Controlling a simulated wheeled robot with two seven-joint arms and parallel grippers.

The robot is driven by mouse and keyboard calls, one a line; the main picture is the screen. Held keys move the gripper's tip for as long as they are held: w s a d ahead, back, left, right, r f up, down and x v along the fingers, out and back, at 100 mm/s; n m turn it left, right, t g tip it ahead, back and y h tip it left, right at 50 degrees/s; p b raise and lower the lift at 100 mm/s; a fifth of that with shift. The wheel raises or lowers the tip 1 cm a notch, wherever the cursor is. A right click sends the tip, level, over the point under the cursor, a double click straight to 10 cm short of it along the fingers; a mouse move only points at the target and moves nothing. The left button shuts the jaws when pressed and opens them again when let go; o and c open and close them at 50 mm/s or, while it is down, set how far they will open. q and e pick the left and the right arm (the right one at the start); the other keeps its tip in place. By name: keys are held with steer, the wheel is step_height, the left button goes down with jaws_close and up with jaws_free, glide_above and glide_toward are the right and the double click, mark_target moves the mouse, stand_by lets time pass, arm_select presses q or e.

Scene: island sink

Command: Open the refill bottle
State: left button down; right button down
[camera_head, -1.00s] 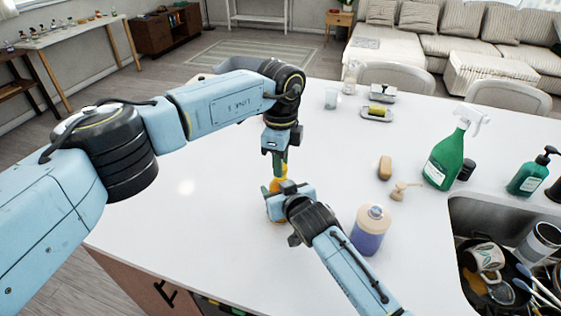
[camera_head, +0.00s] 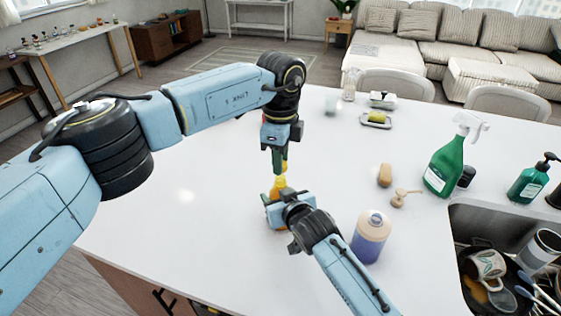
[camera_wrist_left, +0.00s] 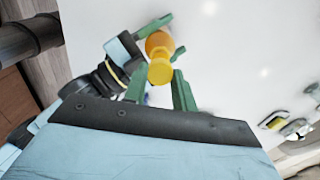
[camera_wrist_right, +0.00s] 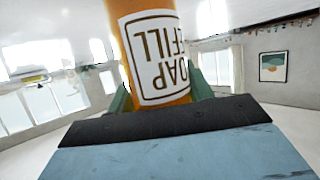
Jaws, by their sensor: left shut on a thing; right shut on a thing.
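The refill bottle (camera_wrist_right: 155,50) is orange with a white label and fills the right wrist view, upside down there. My right gripper (camera_head: 278,207) is shut around its body over the counter. Its yellow cap (camera_wrist_left: 160,72) shows in the left wrist view, in line with the bottle's orange top. My left gripper (camera_head: 279,166) points down from above with its green fingers shut on the cap. In the head view yellow shows between the two grippers. I cannot tell whether the cap is loose from the bottle. The bottle's lower part is hidden by my right gripper.
A purple bottle (camera_head: 370,236) with a cream top stands close to my right arm. The sink (camera_head: 480,222) holds dishes. The counter's left side is clear.

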arm_select(q)
step_height(320, 180, up, 3)
steer(key=shift+f, duration=0.1)
arm_select(e)
steer(key=c, duration=0.5)
jaws_free()
